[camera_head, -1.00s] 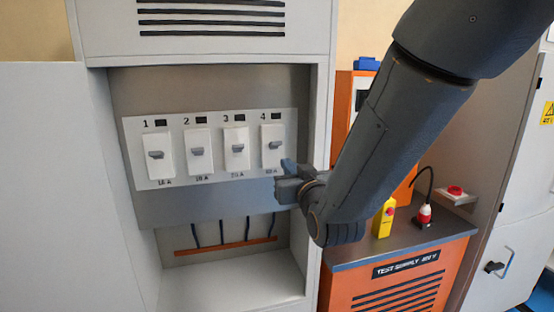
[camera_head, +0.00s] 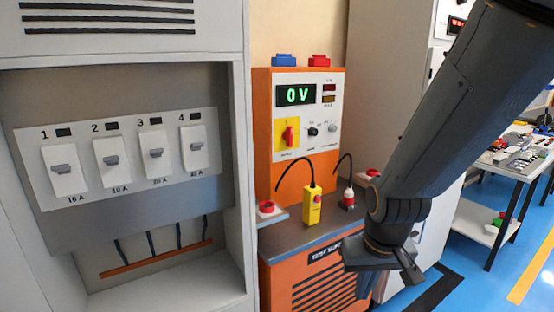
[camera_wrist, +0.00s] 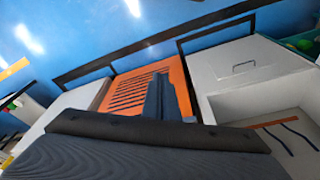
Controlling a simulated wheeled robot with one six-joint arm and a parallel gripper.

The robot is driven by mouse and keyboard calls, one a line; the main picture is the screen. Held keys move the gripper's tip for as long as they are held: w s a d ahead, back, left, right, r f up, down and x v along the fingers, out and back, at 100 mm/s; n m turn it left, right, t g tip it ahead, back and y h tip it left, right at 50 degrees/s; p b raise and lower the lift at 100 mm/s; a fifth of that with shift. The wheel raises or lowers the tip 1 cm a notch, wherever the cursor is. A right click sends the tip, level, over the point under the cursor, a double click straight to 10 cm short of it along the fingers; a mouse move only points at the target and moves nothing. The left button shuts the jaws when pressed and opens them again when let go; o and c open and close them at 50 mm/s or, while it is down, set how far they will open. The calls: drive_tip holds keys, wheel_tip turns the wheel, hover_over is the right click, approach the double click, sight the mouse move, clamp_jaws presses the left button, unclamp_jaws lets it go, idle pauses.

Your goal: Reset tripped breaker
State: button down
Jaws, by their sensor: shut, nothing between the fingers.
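The breaker panel (camera_head: 85,196) sits in an open grey cabinet at the left of the head view. It holds breaker 1 (camera_head: 64,182), breaker 2 (camera_head: 112,174), breaker 3 (camera_head: 155,167) and breaker 4 (camera_head: 195,160), each with a grey lever. All levers sit near mid-height, and I cannot tell which breaker is tripped. The small windows above them are dark. My gripper (camera_head: 385,268) is shut and empty, well right of the panel, in front of the orange test supply. In the wrist view its dark fingers (camera_wrist: 165,100) point at the orange louvred front.
The orange test supply (camera_head: 310,290) carries a display (camera_head: 298,95) reading 0 V, a red rotary switch (camera_head: 289,132) and a yellow pendant (camera_head: 312,206). A table (camera_head: 515,165) with parts stands at the far right. Blue floor (camera_head: 470,280) is open between.

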drive_tip(key=s, duration=0.1)
drive_tip(key=s+d+g, duration=0.1)
drive_tip(key=s, duration=0.1)
drive_tip(key=shift+d+f, duration=0.1)
drive_tip(key=shift+d, duration=0.1)
drive_tip(key=shift+w+a, duration=0.1)
drive_tip(key=shift+a, duration=0.05)
idle(1.2)
